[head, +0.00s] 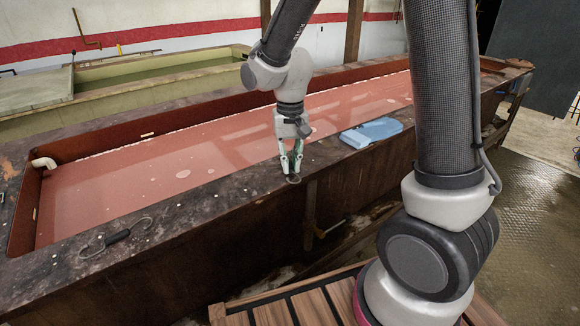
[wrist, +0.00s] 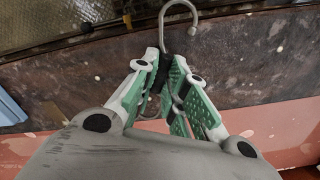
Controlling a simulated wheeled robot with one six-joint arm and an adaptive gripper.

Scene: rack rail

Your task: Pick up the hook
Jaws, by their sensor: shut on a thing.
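My gripper (head: 292,168) is low over the near rim of the long vat, around the middle of the head view. Its green-padded fingers are closed in on a hook (head: 293,179). In the wrist view the grey metal hook (wrist: 162,28) curves out beyond the fingertips of my gripper (wrist: 161,62). Part of the hook is hidden between the fingers. I cannot tell whether the hook is still touching the rim. A second hook (head: 118,237), with a dark grip and thin metal curves, lies on the rim at the lower left.
The vat's dark rim (head: 190,205) surrounds reddish liquid (head: 130,175). A folded blue cloth (head: 371,132) lies on the rim right of my gripper. A greenish vat (head: 150,75) stands behind. A slatted wooden surface (head: 300,307) is at the bottom.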

